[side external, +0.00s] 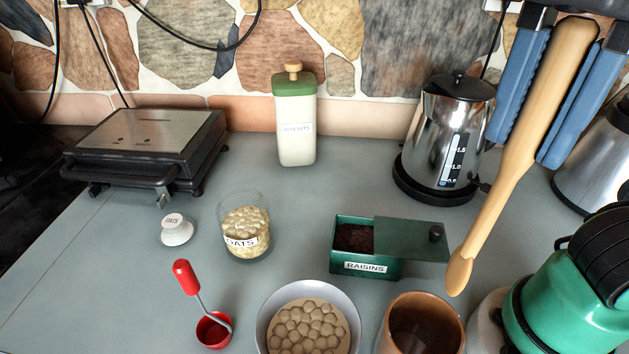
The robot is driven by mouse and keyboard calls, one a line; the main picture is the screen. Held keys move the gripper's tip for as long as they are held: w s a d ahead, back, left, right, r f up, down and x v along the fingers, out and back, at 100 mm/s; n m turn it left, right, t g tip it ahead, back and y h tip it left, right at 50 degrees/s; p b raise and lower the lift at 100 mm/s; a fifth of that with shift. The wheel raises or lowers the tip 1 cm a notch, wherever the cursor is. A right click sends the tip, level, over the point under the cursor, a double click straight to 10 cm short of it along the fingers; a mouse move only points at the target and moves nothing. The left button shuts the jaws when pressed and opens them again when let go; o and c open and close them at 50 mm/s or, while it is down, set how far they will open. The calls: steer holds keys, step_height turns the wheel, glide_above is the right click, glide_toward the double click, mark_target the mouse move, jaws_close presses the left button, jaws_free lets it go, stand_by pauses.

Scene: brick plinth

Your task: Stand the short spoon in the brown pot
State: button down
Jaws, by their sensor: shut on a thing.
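My gripper (526,148) is at the upper right, with its blue fingers shut on a light wooden spoon (501,193). The spoon hangs steeply tilted, its broad end up between the fingers and its narrower end pointing down and to the left. The brown pot (387,332) stands at the bottom edge, partly cut off by the frame, with its open mouth facing up and a dark inside. The spoon's lower tip appears above and slightly right of the pot's rim in the picture, apart from it.
A green mixer-like appliance (560,310) stands right of the pot. A grey bowl (264,318) is to its left, and the raisins box (362,268) with its lid askew is behind. A steel kettle (440,130) stands farther back.

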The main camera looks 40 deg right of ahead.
mark_target(447, 288)
step_height(447, 288, down, 17)
steer(key=shift+r, duration=0.2)
steer(key=shift+f, duration=0.1)
steer(key=c, duration=0.7)
jaws_free()
